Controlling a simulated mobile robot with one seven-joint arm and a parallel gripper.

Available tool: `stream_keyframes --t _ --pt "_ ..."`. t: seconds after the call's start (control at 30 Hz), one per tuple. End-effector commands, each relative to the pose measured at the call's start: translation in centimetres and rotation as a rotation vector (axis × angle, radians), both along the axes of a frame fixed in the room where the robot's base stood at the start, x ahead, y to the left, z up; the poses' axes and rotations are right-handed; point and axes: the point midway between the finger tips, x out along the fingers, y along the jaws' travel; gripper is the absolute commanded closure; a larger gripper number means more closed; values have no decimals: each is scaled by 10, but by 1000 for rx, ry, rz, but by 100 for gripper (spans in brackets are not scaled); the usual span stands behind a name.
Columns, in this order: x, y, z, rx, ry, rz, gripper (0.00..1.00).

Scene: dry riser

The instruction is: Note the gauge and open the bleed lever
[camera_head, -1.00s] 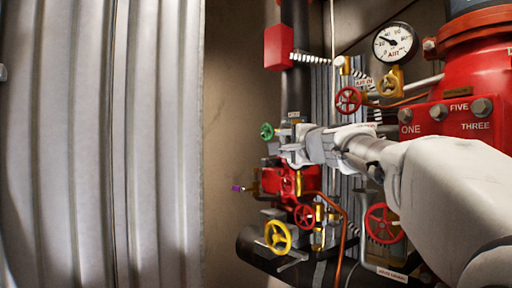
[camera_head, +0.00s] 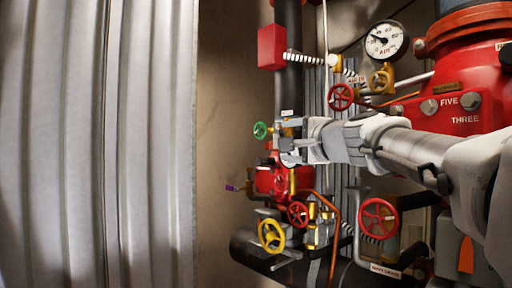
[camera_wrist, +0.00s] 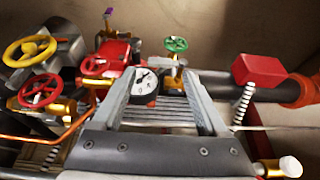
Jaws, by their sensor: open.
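My gripper (camera_head: 290,142) is open and empty, reaching into the pipework in front of the red valve body (camera_head: 272,180). In the wrist view its two fingers stand apart (camera_wrist: 160,74). A small white-faced gauge (camera_wrist: 145,82) shows between them, close to the left finger; I cannot tell whether they touch. Its reading is too small to tell. A larger white gauge marked AIR (camera_head: 386,41) is at upper right in the head view, its needle pointing up and left. A thin lever with a purple tip (camera_head: 233,188) sticks out left of the red body; its tip also shows in the wrist view (camera_wrist: 108,12).
A green handwheel (camera_head: 260,131) is just left of my gripper. Red (camera_head: 298,213) and yellow (camera_head: 271,235) handwheels are below. A red box (camera_head: 271,47) is above. A large red flanged body (camera_head: 455,95) crowds the right. Corrugated metal (camera_head: 100,140) fills the left.

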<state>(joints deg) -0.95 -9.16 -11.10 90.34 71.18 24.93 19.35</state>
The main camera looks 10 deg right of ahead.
Motion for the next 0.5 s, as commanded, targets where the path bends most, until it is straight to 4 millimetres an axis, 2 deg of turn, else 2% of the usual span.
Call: stream_keyframes --t 0.03,0.3,0.5 --pt "-12 -3 -1 1 -3 -1 24" --pt "-66 -16 -1 2 -3 -2 24" --pt "-92 -22 -2 0 -1 -1 24"
